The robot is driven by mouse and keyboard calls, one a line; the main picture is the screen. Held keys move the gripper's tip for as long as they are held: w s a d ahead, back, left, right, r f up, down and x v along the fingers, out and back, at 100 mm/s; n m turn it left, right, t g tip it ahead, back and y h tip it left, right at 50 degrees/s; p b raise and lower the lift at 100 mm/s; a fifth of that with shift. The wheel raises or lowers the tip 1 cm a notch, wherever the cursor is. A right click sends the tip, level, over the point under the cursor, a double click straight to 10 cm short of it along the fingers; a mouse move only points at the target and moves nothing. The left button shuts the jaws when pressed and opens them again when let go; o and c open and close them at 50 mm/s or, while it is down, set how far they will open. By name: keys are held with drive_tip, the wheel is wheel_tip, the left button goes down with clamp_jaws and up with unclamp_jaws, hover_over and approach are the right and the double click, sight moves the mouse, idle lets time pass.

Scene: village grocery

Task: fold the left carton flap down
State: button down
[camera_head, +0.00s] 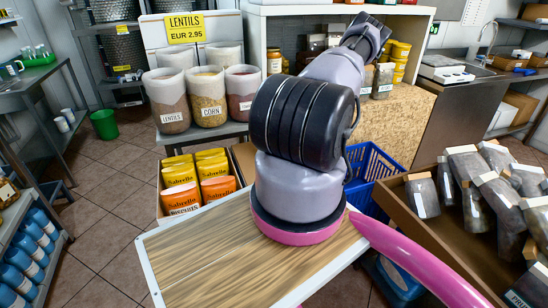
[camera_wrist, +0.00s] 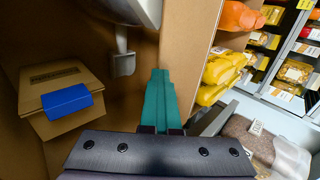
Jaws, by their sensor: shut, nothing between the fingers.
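An open carton (camera_head: 160,200) of yellow and orange biscuit packets stands behind the wooden counter in the head view. Its right part is hidden behind my arm. In the wrist view a tall brown cardboard panel (camera_wrist: 187,50) stands upright beside the packets (camera_wrist: 222,70); I cannot tell whether it is the left flap or a carton wall. My gripper (camera_wrist: 159,74) is shut and empty, its teal fingers close to that panel's lower left side; contact cannot be told. The gripper is hidden in the head view.
Lentil and corn bins (camera_head: 208,100) stand behind the carton. A blue crate (camera_head: 372,165) and a tray of bags (camera_head: 430,235) are at right.

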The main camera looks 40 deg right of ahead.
drive_tip(key=shift+a+f, duration=0.25)
drive_tip(key=shift+a, duration=0.35)
drive_tip(key=shift+a+f, duration=0.2)
drive_tip(key=shift+a, duration=0.35)
drive_tip(key=v, duration=1.3)
drive_tip(key=shift+w+d+f, duration=0.25)
drive_tip(key=shift+d+f, duration=0.1)
